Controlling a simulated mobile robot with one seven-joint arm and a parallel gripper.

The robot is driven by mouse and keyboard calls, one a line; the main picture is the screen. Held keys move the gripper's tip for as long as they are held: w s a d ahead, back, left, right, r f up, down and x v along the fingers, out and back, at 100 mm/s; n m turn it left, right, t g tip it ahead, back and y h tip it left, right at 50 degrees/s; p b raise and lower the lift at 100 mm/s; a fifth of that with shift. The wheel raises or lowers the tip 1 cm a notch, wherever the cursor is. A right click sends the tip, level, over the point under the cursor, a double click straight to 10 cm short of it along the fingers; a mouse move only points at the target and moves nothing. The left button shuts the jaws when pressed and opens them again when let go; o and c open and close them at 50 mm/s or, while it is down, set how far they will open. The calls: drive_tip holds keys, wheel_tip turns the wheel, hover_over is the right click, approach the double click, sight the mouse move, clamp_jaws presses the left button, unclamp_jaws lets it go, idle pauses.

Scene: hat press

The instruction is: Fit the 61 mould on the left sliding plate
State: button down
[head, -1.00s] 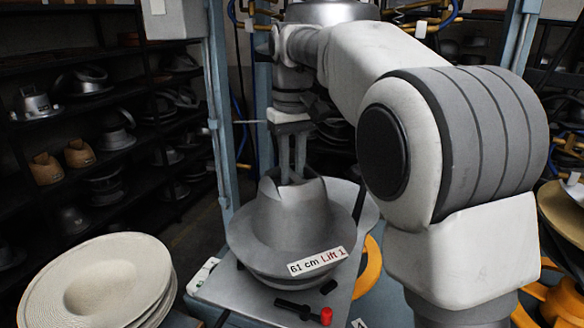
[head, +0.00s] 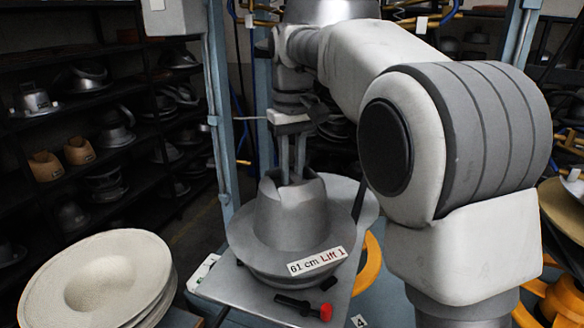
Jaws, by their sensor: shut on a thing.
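The grey metal hat mould (head: 290,222) bears a white label reading "61 cm Lift 1" on its brim. It sits upright on, or just above, the left sliding plate (head: 352,293); any small gap under it cannot be made out. My gripper (head: 291,180) points straight down into the open top of the crown and is shut on the mould there. The fingertips are partly hidden inside the crown. A black lever with a red knob (head: 325,312) lies on the plate in front of the mould.
A stack of pale straw hats (head: 97,280) stands at lower left. Dark shelves (head: 70,115) with several moulds line the left wall. A blue press upright (head: 221,130) rises behind the plate. Yellow-orange parts (head: 372,262) show to the right, partly behind my arm.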

idle(0.4)
drive_tip(key=c, duration=0.7)
unclamp_jaws()
drive_tip(key=shift+f, duration=0.1)
drive_tip(key=shift+f, duration=0.1)
wheel_tip(320, 180, up, 18)
drive_tip(key=p, duration=0.5)
drive_tip(key=shift+f, duration=0.15)
drive_tip(key=shift+s+d, duration=0.1)
